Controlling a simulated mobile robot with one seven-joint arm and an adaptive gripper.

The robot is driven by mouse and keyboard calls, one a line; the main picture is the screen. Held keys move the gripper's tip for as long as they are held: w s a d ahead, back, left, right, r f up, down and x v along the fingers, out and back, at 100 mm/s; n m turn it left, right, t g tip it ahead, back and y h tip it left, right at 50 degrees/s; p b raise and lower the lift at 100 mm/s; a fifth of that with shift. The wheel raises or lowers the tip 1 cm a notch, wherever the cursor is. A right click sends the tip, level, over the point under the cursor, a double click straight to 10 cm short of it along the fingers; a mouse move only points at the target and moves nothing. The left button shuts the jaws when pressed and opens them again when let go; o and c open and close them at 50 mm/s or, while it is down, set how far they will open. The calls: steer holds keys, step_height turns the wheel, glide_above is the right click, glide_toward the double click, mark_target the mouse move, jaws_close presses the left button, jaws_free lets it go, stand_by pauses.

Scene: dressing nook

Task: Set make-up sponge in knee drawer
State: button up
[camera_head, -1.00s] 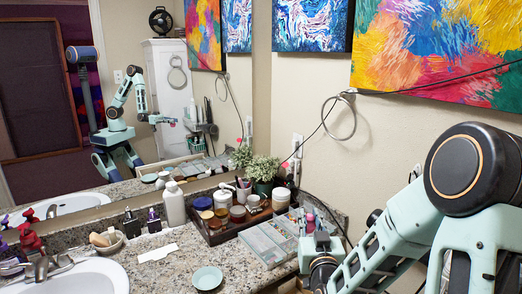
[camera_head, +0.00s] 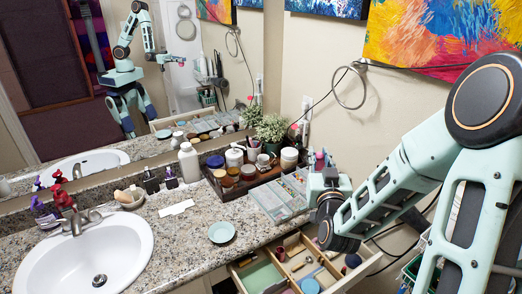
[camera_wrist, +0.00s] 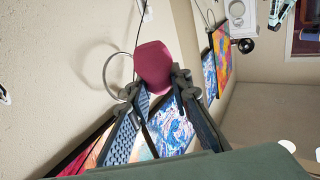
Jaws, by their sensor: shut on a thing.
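The make-up sponge (camera_wrist: 154,65) is a rounded magenta piece in the wrist view. My gripper (camera_wrist: 158,88) is shut on it, with the sponge standing out past the fingertips. In the head view my wrist is over the right end of the counter; the fingers are small and hard to make out there. An open drawer (camera_head: 262,277), which I take for the knee drawer, shows below the counter's front edge, under and left of my wrist. It has wooden dividers, a green-lined compartment and several small items. My arm hides part of its right side.
The counter holds a sink (camera_head: 85,258), a pale green dish (camera_head: 222,232), a clear organizer (camera_head: 278,197) and a dark tray (camera_head: 248,182) of jars. A plant (camera_head: 271,128) stands behind. The wall with a towel ring (camera_head: 350,88) is close behind my arm.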

steer(key=s+a+f+n+g+y+b, duration=0.2)
steer(key=a+f+n+y+b, duration=0.2)
steer(key=a+f+b, duration=0.5)
steer(key=s+a+f+n+g+y+b, duration=0.1)
steer(key=a+f+n+g+y+b, duration=0.2)
steer(key=f+b, duration=1.1)
steer(key=shift+s+a+f+n+y, duration=0.45)
steer(key=shift+a+n+y, duration=0.55)
steer(key=shift+a+y, duration=2.35)
steer(key=shift+a+h, duration=0.4)
steer(key=shift+h, duration=0.05)
steer(key=w+f+b, duration=0.1)
steer(key=w+f, duration=0.1)
steer(key=w, duration=0.2)
steer(key=w+f, duration=0.3)
steer(key=w, duration=0.1)
steer(key=w+a+f+b, duration=0.1)
steer(key=w+f, duration=0.2)
steer(key=w, duration=0.1)
steer(key=shift+w+b, duration=0.15)
steer(key=shift+b, duration=0.15)
steer(key=shift+w+f, duration=0.55)
steer(key=shift+f, duration=0.05)
steer(key=f, duration=0.1)
steer(key=f+b, duration=0.1)
steer(key=shift+w+f, duration=0.35)
steer(key=shift+f, duration=0.35)
